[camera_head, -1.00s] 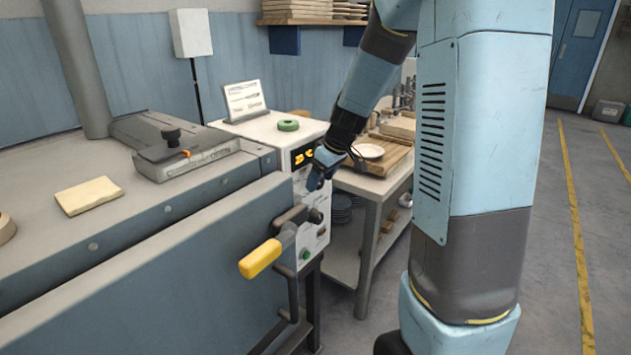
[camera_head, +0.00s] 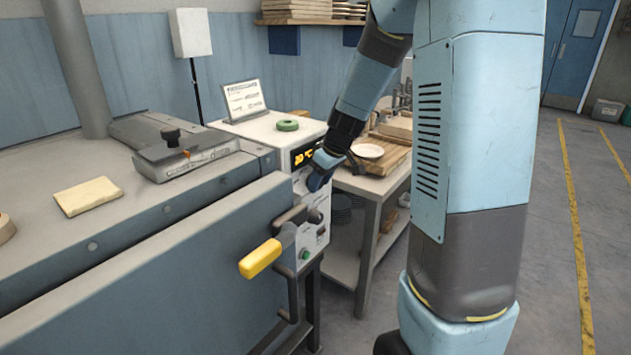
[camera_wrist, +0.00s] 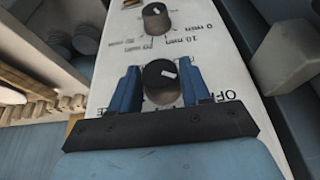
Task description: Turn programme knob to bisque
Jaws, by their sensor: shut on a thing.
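The programme knob (camera_wrist: 160,74) is a round black knob with a white pointer mark, on the pale control panel (camera_wrist: 178,45) in the wrist view. An "OFF" label (camera_wrist: 231,95) shows to the right of the knob, partly hidden by my gripper. I cannot make out a bisque label. In the head view my gripper (camera_head: 318,181) is at the front of the white control box (camera_head: 262,130), and it hides the knob there.
A second black knob (camera_wrist: 156,17) with minute markings sits above in the wrist view. In the head view a lit display (camera_head: 303,156) is just above my gripper. A yellow-handled lever (camera_head: 260,259) stands out in front, left of the panel. A wooden-topped cart (camera_head: 385,165) stands behind.

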